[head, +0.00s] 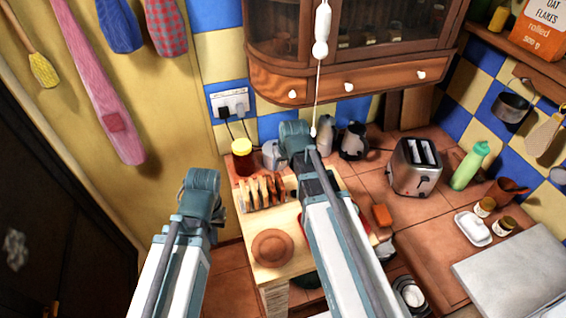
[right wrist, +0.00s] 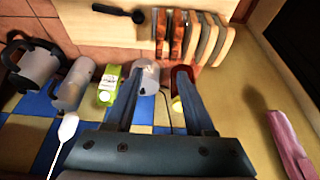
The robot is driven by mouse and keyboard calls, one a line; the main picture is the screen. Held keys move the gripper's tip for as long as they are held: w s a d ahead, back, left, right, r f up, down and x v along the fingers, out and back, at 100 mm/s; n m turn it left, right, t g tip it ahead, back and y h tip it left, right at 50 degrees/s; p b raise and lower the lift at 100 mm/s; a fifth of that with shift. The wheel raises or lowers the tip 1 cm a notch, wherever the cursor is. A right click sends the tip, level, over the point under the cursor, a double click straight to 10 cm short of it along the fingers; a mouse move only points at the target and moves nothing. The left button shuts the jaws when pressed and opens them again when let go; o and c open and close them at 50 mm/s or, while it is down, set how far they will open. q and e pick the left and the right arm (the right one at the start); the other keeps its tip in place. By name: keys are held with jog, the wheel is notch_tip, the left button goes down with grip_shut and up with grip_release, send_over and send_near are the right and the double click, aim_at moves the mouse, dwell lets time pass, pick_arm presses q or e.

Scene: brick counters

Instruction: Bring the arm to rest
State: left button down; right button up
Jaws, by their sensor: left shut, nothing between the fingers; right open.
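My left arm comes up from the bottom of the head view. Its gripper end (head: 202,190) is in front of the yellow wall, left of the wooden worktop and apart from it. Its fingers are mostly hidden, and nothing shows held there. My right arm reaches up the middle of the head view, over the worktop, with its end (head: 297,142) near the back wall. In the right wrist view my right gripper (right wrist: 158,78) is open, its two fingers apart and empty. Beyond them, a pale jar (right wrist: 146,72) and a red jar with a yellow lid (right wrist: 182,82) show.
A toast rack (head: 262,192) and brown plate (head: 272,248) occupy the wooden worktop (head: 249,232). A toaster (head: 415,167), kettle (head: 354,141) and green bottle (head: 470,165) stand farther right. A wall cabinet (head: 350,80) with a hanging cord (head: 318,90) is above my right arm.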

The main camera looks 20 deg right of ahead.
dwell(0.6)
jog(key=s+a+f+n+g+b, duration=0.1)
jog(key=s+a+f+b, duration=0.2)
jog(key=s, duration=0.3)
jog(key=s+a+f+n+g+h+b, duration=0.1)
jog(key=s+a+f+g+b, duration=0.1)
jog(key=s+a, duration=0.4)
jog(key=s+a+f+n+g+b, duration=0.1)
jog(key=s+a+f+b, duration=0.3)
jog(key=s+f, duration=0.2)
jog(key=shift+s+a+g+h+b, duration=0.3)
jog(key=shift+s+g+b, duration=0.1)
jog(key=shift+s, duration=0.1)
jog(key=shift+f, duration=0.1)
